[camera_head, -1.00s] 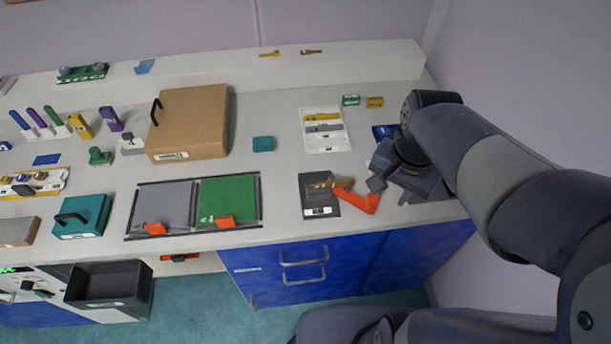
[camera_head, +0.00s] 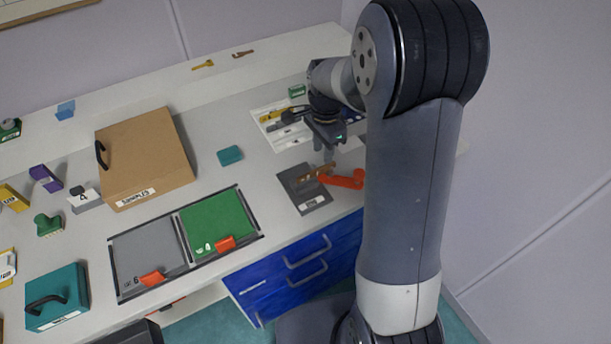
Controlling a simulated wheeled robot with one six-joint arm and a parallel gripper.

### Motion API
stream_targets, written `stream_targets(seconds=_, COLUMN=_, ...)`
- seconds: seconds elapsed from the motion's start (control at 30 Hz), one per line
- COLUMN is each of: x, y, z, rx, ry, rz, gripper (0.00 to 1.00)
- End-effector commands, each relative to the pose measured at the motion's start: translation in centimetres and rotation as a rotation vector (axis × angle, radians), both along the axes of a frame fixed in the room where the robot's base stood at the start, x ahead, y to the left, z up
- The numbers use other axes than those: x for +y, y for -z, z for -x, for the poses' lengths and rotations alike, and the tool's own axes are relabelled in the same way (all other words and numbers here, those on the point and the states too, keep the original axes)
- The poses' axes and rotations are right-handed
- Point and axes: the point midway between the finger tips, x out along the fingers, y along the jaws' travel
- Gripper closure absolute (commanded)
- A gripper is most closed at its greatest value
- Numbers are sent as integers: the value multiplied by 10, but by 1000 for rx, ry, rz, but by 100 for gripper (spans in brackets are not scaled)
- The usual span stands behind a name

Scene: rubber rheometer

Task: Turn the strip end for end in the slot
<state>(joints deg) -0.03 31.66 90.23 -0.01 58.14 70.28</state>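A small brown strip (camera_head: 311,175) lies across a dark grey plate (camera_head: 289,181) near the front edge of the counter. I cannot make out the slot itself or tell the strip's two ends apart. An orange-red lever-like part (camera_head: 346,180) sits at the right end of the strip. My gripper (camera_head: 327,157) points down just above and behind the strip's right part, seemingly apart from it. Its fingers are small and dark, and whether they are open is unclear. I see nothing held in them.
A white card (camera_head: 262,110) with yellow and grey shapes lies behind the plate, partly hidden by my arm. A green panel (camera_head: 215,219) and grey panel (camera_head: 146,258) lie to the left. A teal block (camera_head: 230,155) and cardboard box (camera_head: 145,158) stand farther back.

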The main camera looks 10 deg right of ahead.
Motion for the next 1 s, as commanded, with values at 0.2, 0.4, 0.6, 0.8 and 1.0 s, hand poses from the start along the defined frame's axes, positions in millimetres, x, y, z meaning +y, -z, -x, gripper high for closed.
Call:
stream_targets(seconds=0.2, x=0, y=18, z=3, rx=4, ry=-1, rz=-1, gripper=67)
stream_targets(seconds=0.4, x=0, y=48, z=5, rx=3, ry=-1, rz=0, gripper=67)
stream_targets(seconds=0.6, x=0, y=57, z=4, rx=-1, ry=-2, rz=0, gripper=67)
stream_targets(seconds=0.8, x=0, y=57, z=4, rx=-1, ry=-2, rz=0, gripper=71)
stream_targets(seconds=1.0, x=0, y=57, z=4, rx=-1, ry=-2, rz=0, gripper=87)
